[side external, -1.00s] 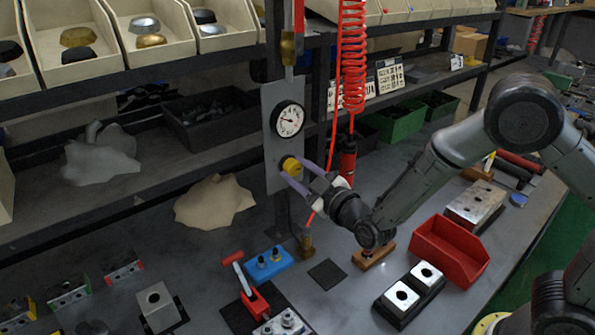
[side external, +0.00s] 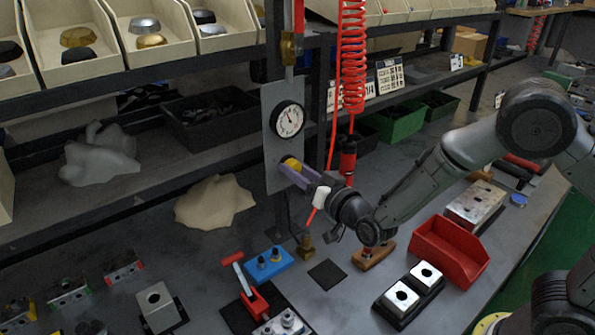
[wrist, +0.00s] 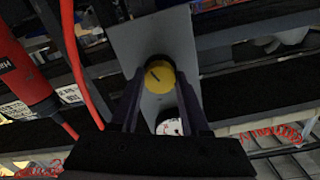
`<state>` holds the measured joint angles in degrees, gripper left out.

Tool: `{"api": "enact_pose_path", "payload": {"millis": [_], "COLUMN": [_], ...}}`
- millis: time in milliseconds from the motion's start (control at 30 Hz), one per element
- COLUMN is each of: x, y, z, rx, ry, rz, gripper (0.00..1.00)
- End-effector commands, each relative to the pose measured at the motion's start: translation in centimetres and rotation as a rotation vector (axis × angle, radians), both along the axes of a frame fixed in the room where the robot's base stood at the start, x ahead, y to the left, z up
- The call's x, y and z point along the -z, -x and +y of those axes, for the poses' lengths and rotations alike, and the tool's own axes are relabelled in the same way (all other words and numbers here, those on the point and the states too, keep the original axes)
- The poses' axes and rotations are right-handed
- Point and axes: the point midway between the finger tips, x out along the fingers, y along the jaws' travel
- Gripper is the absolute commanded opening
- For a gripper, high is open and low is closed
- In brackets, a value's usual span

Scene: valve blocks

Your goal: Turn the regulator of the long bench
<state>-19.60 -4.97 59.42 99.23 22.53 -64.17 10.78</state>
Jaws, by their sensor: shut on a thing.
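The regulator is a yellow round knob (side external: 291,164) on a grey upright plate (side external: 270,125), below a round white dial gauge (side external: 289,119). My gripper (side external: 286,168) reaches the knob from the lower right, its purple fingers shut on it. In the wrist view the knob (wrist: 158,76) sits between the tips of my gripper (wrist: 160,88), with a dark slanted mark on its face. The gauge (wrist: 170,127) shows partly below it there. In the side view the fingers hide part of the knob.
A red coiled hose (side external: 352,60) with a red tool (side external: 347,160) hangs close right of the plate. A red bin (side external: 449,250) and a blue block (side external: 268,265) stand on the bench. Shelf bins (side external: 150,35) line the back.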

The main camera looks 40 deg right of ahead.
Motion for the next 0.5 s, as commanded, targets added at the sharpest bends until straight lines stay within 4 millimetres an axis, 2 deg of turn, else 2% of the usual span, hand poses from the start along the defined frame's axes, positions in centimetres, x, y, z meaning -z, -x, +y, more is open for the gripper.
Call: {"api": "enact_pose_path", "payload": {"millis": [200, 500], "x": [0.03, -0.01], "y": [0.05, 0.03], "z": [-0.05, -0.03], "rx": [0.001, 0.0], "ry": [-0.182, -0.355], "rz": [0.0, 0.0], "gripper": [0.0, 0.0]}}
